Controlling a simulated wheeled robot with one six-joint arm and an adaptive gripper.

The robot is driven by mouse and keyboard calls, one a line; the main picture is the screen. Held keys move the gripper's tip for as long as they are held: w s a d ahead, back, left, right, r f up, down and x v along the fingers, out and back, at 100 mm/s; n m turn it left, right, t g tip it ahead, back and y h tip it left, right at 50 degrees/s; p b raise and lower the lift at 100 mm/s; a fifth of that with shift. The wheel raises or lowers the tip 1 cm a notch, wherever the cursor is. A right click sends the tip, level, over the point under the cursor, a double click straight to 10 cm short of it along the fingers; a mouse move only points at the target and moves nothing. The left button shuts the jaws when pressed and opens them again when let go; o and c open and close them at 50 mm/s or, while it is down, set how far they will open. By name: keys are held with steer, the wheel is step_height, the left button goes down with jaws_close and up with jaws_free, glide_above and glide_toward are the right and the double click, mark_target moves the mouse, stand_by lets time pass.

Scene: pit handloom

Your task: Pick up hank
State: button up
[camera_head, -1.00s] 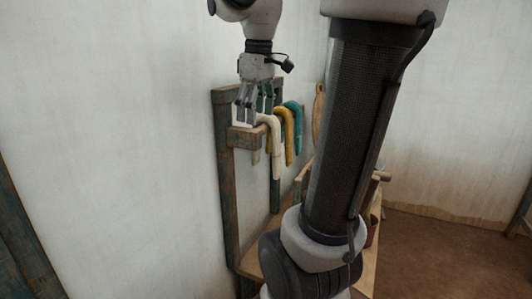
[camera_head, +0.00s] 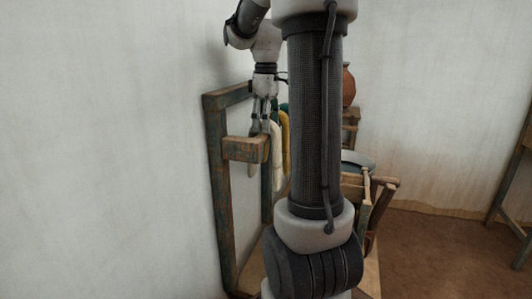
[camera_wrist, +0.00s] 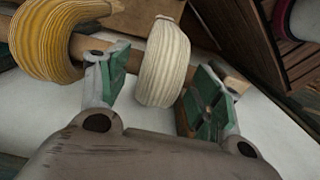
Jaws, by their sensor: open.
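A cream-white hank (camera_head: 277,165) hangs over a wooden rail on a rack (camera_head: 215,175) against the wall. In the wrist view the white hank (camera_wrist: 165,65) lies between the two parted fingers of my gripper (camera_wrist: 157,88), one finger on each side, with no clear contact. My gripper (camera_head: 262,112) points down at the rail in the head view, open. A yellow hank (camera_wrist: 42,42) hangs beside the white one, outside the left finger; it shows as a strip in the head view (camera_head: 286,140). My arm hides the rest of the rail there.
A wooden rail end block (camera_head: 243,149) sticks out left of the hanks, close to my gripper. A brown clay pot (camera_head: 348,85) and a wooden frame with a grey basin (camera_head: 357,160) stand behind my arm. The white wall is close on the left.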

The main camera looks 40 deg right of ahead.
steer(key=shift+c, duration=0.2)
steer(key=c, duration=1)
steer(key=shift+r, duration=0.1)
